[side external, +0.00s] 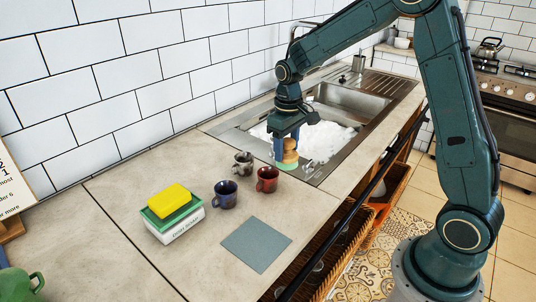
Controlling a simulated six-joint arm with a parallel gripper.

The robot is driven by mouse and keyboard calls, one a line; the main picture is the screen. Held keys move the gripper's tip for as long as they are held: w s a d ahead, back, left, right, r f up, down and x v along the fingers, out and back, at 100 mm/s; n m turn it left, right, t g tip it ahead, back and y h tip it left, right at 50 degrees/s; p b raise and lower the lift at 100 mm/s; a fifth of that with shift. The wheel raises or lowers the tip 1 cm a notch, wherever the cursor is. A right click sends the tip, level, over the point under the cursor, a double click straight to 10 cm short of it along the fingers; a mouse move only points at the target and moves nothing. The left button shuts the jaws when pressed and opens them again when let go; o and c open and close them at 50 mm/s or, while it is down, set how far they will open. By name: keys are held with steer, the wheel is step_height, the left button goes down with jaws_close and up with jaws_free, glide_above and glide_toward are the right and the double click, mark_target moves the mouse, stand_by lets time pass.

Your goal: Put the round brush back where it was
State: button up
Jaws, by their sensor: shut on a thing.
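The round brush (290,148) has a tan, knobbed wooden handle and a pale green round base. My gripper (288,140) is shut on its handle from above. The brush hangs upright at the near edge of the sink, behind the red mug in the picture. Whether its green base touches the surface below cannot be told. Part of the handle is hidden by the gripper's fingers.
A red mug (267,180), a blue mug (226,194) and a grey mug (243,163) stand close by. A yellow sponge (169,199) tops a green-and-white stack (174,223). A grey-blue square mat (256,245) lies bare. The sink (346,101) holds white foam (327,141).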

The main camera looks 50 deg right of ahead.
steer(key=shift+r, duration=0.15)
steer(key=s+r+m, duration=0.3)
steer(key=s+r, duration=0.5)
steer(key=r, duration=0.4)
steer(key=shift+d, duration=0.3)
steer(key=shift+s, duration=0.1)
step_height(320, 180, down, 20)
steer(key=shift+r, duration=0.1)
stand_by(0.6)
steer(key=o, duration=0.9)
steer(key=shift+f, duration=0.2)
